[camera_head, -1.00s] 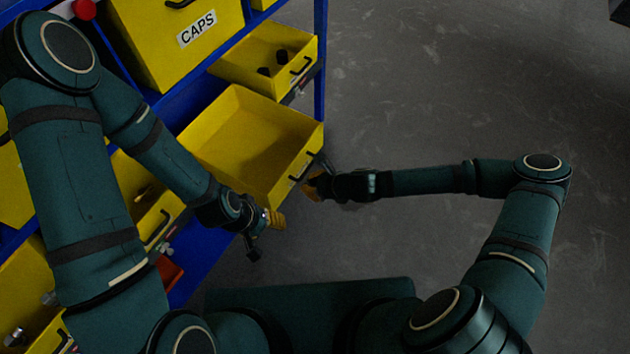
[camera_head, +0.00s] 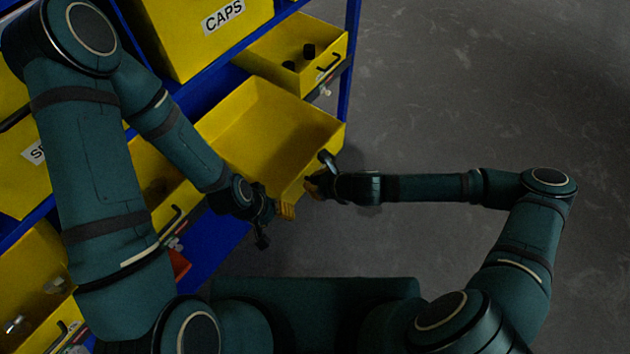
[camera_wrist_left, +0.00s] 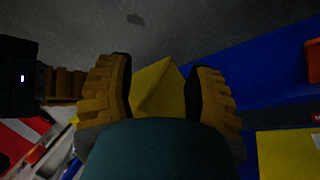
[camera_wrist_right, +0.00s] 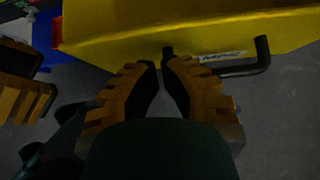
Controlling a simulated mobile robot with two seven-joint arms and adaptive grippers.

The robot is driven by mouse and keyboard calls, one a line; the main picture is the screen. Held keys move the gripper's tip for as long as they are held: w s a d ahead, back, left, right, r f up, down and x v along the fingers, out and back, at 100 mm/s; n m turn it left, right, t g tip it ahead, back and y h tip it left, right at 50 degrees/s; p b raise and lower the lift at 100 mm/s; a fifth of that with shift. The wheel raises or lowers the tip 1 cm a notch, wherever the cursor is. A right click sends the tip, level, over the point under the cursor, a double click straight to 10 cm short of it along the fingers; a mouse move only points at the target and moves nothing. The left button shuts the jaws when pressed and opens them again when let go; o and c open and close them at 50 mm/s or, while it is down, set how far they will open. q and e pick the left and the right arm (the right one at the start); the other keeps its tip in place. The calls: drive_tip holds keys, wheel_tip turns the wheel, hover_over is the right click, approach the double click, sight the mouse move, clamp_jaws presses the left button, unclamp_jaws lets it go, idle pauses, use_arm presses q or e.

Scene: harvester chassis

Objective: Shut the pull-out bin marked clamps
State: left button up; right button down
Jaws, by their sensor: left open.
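The clamps bin (camera_head: 265,125) is a yellow pull-out bin, standing out from the rack and empty inside as far as I see. Its front, with a partly hidden label ending in MPS (camera_wrist_right: 222,56) and a black handle (camera_wrist_right: 262,55), shows in the right wrist view. My right gripper (camera_head: 313,186) is at this front; its fingers (camera_wrist_right: 162,70) are close together over the handle's left end, and whether they hold it is unclear. My left gripper (camera_head: 284,208) is open and empty beside the bin's near front corner; a yellow corner (camera_wrist_left: 155,85) shows beyond its fingers.
A blue rack (camera_head: 215,245) carries more yellow bins. The caps bin (camera_head: 180,45) is above, and a smaller open bin (camera_head: 270,50) with dark parts lies beyond. Another open bin (camera_head: 35,290) is at lower left. The grey floor (camera_head: 470,90) to the right is clear.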

drive_tip(key=w+a+p, duration=0.1)
drive_tip(key=w+a, duration=0.6)
drive_tip(key=a, duration=0.3)
drive_tip(key=w+a+p, duration=0.1)
drive_tip(key=w+a, duration=0.7)
drive_tip(key=a, duration=0.2)
drive_tip(key=shift+a, duration=0.3)
drive_tip(key=shift+r, duration=0.1)
